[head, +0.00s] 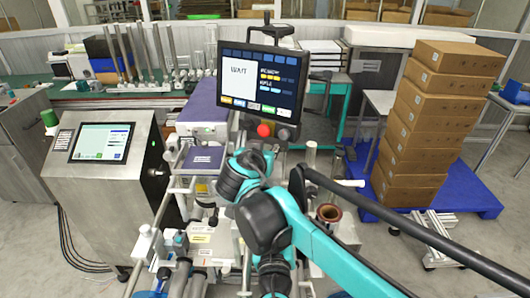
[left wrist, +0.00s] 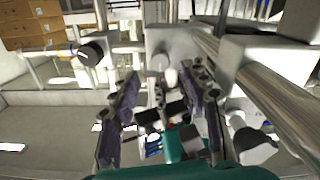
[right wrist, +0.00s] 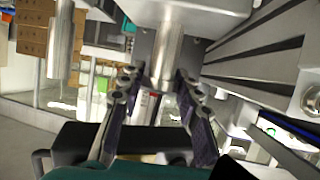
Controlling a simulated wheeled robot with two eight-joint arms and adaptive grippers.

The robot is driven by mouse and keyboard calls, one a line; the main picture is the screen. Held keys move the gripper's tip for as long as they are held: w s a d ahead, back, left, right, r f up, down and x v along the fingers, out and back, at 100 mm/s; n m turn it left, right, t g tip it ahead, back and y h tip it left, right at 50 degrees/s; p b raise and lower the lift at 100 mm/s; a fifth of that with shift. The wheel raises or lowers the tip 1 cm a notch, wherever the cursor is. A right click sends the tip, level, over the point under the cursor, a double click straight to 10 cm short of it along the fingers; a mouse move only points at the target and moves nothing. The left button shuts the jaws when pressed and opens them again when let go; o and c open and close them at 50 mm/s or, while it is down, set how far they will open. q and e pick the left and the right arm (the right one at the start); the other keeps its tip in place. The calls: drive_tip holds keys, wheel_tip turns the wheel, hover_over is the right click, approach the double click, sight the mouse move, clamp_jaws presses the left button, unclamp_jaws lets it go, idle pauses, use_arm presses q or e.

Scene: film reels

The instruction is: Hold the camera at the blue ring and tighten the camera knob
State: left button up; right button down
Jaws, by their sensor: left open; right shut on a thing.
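My right gripper (right wrist: 156,84) has its two purple-padded fingers on either side of a shiny metal cylinder (right wrist: 164,62) in the right wrist view. It is shut on this cylinder; I cannot tell whether it is the camera. My left gripper (left wrist: 169,88) is open, with a small pale rounded part between and beyond its fingers. A black knob (left wrist: 92,52) shows at upper left in the left wrist view, apart from the fingers. In the head view my teal arm crosses the machine and hides much of the work spot.
A monitor (head: 260,84) reading WAIT stands behind the arms, with a red button (head: 264,130) below it. A steel console (head: 104,184) stands at left. Stacked cartons (head: 418,130) sit on a blue pallet (head: 481,196) at right. Metal rails and posts crowd both grippers.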

use_arm(q)
drive_tip(key=s+d+r+m+g+y, duration=0.3)
drive_tip(key=s+d+m+y, duration=0.25)
drive_tip(key=m, duration=0.45)
drive_tip(key=x, duration=1.1)
drive_tip(key=shift+w+a+f, duration=0.15)
drive_tip(key=shift+a+f, duration=0.1)
drive_tip(key=shift+a, duration=0.3)
drive_tip(key=shift+h, duration=0.25)
clamp_jaws()
